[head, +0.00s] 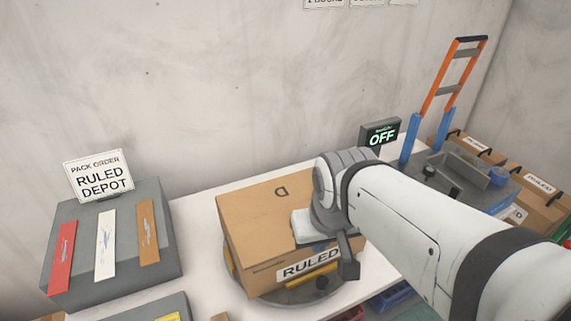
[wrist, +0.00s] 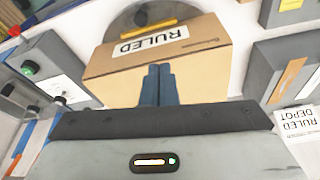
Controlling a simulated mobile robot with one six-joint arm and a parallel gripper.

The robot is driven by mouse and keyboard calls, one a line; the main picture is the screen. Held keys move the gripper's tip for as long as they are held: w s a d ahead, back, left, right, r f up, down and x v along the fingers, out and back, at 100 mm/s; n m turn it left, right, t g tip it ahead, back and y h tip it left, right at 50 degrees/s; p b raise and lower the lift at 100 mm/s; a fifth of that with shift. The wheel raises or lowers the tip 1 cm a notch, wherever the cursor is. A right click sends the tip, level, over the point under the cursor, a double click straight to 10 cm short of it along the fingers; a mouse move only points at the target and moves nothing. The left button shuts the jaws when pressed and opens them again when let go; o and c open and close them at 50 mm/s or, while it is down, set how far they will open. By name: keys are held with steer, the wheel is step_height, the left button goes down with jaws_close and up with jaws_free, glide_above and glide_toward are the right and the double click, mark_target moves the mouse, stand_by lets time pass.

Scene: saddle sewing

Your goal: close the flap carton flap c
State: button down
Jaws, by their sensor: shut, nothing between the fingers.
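The brown carton (head: 255,225) sits on a round grey turntable (head: 290,293), a "RULED" label on its front side. Its top looks flat and covered, and the panel I see bears a letter like a "D". No flap marked C can be made out; my arm hides the carton's right part. In the wrist view the carton (wrist: 205,62) fills the upper middle. My gripper (wrist: 157,72) is shut and empty, its blue fingers side by side over the carton's top. Whether they touch it I cannot tell. In the head view the fingertips are hidden.
A grey block (head: 75,262) with red, white and brown strips and a "RULED DEPOT" sign (head: 99,178) stands at left. An "OFF" display (head: 380,134) stands behind my arm. A grey station (head: 462,180) with an orange-and-blue frame is at right. White table shows left of the carton.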

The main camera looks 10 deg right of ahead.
steer(key=w+r+n+g+b, duration=0.3)
steer(key=w+n, duration=1.7)
steer(key=w, duration=0.1)
steer(key=f+p, duration=0.1)
steer(key=f, duration=0.6)
steer(key=f+p, duration=0.1)
steer(key=f, duration=0.6)
steer(key=shift+w+d, duration=0.1)
steer(key=shift+d, duration=0.1)
